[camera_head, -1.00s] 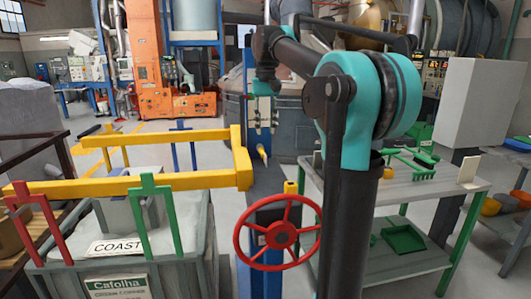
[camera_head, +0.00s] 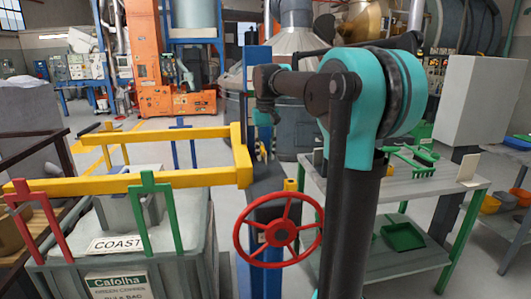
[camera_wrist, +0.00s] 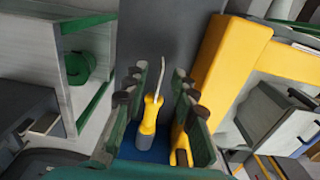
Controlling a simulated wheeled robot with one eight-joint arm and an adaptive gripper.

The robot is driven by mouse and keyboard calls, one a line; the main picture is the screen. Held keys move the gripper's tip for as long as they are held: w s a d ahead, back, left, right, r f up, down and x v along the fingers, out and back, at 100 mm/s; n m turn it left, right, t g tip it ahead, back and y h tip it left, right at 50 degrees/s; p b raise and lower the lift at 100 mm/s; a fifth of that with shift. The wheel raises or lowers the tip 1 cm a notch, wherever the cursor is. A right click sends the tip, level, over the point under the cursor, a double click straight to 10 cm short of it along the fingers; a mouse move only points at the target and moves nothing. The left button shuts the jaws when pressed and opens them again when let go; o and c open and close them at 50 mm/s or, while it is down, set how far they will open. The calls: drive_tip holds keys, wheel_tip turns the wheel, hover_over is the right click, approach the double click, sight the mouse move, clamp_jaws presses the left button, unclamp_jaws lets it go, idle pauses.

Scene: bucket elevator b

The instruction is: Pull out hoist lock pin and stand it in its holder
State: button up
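In the wrist view, a slim yellow-handled piece (camera_wrist: 153,105) with a grey end and a thin bent grey rod lies between my fingers; it looks like the hoist lock pin. My gripper (camera_wrist: 163,92) is open, with a dark finger on each side of it. I see gaps on both sides, so it does not look gripped. In the head view, my gripper (camera_head: 265,117) is small, in front of the blue post (camera_head: 257,58), and its fingers are hard to make out. A short yellow cylinder (camera_head: 290,185) stands above the red handwheel; I cannot tell whether it is the holder.
A yellow beam frame (camera_head: 150,182) reaches from the left toward the post. The red handwheel (camera_head: 278,232) stands in front. A grey bench (camera_head: 455,187) with a green rake (camera_head: 405,172) is at right. A bulk-bag bin (camera_head: 185,250) fills the lower left.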

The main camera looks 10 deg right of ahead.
clamp_jaws()
drive_tip(key=shift+s, duration=0.75)
idle(0.6)
drive_tip(key=shift+s, duration=2.6)
drive_tip(key=shift+s, duration=0.1)
drive_tip(key=shift+s, duration=1.9)
